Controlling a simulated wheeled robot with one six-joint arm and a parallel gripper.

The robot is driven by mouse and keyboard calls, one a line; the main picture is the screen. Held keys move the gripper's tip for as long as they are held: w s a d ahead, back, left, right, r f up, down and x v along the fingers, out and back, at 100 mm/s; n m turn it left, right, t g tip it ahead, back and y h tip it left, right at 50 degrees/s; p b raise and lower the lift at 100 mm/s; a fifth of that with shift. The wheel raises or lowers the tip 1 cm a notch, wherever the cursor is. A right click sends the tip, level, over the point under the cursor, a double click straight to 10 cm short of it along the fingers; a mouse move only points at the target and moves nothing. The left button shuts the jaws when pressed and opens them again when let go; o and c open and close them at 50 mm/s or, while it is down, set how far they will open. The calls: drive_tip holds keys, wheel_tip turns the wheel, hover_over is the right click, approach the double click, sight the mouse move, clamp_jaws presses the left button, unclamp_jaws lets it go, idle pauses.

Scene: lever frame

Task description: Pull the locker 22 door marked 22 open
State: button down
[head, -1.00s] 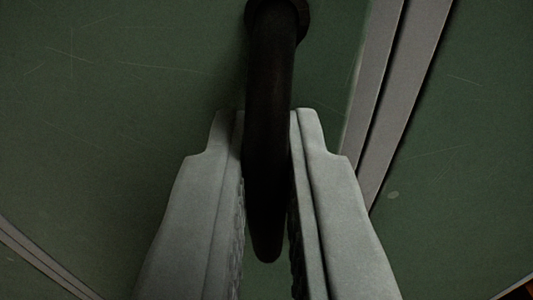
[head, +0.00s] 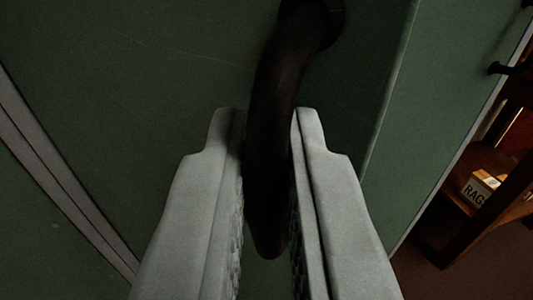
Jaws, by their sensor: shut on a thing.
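The green locker door (head: 160,60) fills most of the head view. No number shows on it. A dark curved handle (head: 285,75) comes out from a round mount on the door at the top centre and hangs down towards me. My gripper (head: 267,130) is shut on this handle, with one pale grey finger on each side. The handle's lower end shows between the fingers. The door's right edge (head: 390,90) shows as a thin pale line, with another green surface beyond it. The depth of any gap there is unclear.
Grey frame strips (head: 60,170) run diagonally at the left. At the far right are another dark handle (head: 508,68), a brown wooden shelf (head: 450,190) holding a box (head: 480,188) lettered "RAG", and reddish-brown floor (head: 420,282).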

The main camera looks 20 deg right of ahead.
drive_tip(key=s+a+m+g+h, duration=0.2)
drive_tip(key=s+a+m+h, duration=0.2)
drive_tip(key=a, duration=0.9)
drive_tip(key=shift+s+a+g+h, duration=0.3)
drive_tip(key=shift+s+h, duration=0.4)
drive_tip(key=shift+s, duration=0.4)
drive_tip(key=c, duration=1.5)
unclamp_jaws()
drive_tip(key=shift+d, duration=0.1)
drive_tip(key=shift+c, duration=0.2)
drive_tip(key=v, duration=1.7)
drive_tip(key=shift+a, duration=0.2)
